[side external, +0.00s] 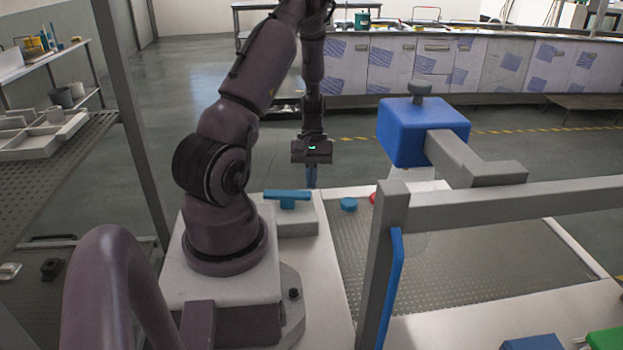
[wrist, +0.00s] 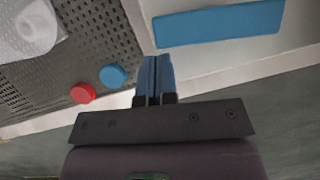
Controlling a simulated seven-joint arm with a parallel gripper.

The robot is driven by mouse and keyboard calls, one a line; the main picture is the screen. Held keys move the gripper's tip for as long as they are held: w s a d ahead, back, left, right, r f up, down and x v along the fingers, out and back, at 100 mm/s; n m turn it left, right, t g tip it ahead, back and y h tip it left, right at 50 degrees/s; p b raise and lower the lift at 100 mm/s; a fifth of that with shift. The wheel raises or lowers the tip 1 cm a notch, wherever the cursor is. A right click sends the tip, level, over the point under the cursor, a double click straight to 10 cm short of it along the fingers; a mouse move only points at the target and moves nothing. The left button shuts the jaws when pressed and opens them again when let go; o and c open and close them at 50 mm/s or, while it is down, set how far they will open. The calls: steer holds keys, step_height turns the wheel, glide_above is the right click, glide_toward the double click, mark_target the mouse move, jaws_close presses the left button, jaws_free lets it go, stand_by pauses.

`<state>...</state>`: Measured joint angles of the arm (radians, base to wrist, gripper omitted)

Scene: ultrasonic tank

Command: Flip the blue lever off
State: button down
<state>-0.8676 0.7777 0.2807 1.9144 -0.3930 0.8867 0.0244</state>
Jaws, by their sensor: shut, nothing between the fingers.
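The blue lever (side external: 288,196) is a flat bar on a pale box (side external: 297,218) beside my arm's base. In the wrist view the blue lever (wrist: 219,22) lies at the upper right, right of my fingertips. My gripper (side external: 311,180) points down just beyond and to the right of the lever in the side view. In the wrist view my gripper (wrist: 158,62) has its two blue fingers together with nothing between them. The fingers appear apart from the lever; their exact height is hard to tell.
A blue round knob (side external: 348,204) and a red knob (side external: 373,198) sit by the perforated metal plate (side external: 450,250). A blue block on a grey bracket (side external: 470,160) and a grey rail (side external: 520,200) stand to the right. A white part (wrist: 32,32) lies at the wrist view's upper left.

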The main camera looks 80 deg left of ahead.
steer(key=shift+w+d+m+g, duration=0.15)
steer(key=shift+d+m+g, duration=0.15)
steer(key=shift+d+m, duration=0.45)
stand_by(0.5)
steer(key=shift+w+d+m+g+y, duration=0.1)
steer(key=shift+d+m+g+y, duration=0.15)
steer(key=shift+m, duration=0.55)
steer(key=shift+d+m+g+y, duration=0.15)
steer(key=shift+d+m+g, duration=0.15)
steer(key=shift+m, duration=0.45)
steer(key=d+m, duration=0.1)
steer(key=m, duration=0.1)
steer(key=d+m+g, duration=0.1)
steer(key=shift+d+m+y, duration=0.1)
steer(key=shift+m+y, duration=0.3)
steer(key=m, duration=0.1)
steer(key=s+d+m+y, duration=0.1)
steer(key=shift+d+m+g, duration=0.2)
steer(key=shift+m+g, duration=0.05)
steer(key=shift+m, duration=0.05)
steer(key=m, duration=0.1)
steer(key=s+d+m+y, duration=0.1)
steer(key=m, duration=0.1)
steer(key=shift+s+d+m, duration=0.2)
steer(key=shift+d+m, duration=0.05)
steer(key=shift+m, duration=0.15)
steer(key=shift+s+d, duration=0.2)
steer(key=shift+s, duration=0.15)
steer(key=shift+s+d, duration=0.1)
steer(key=shift+s, duration=0.05)
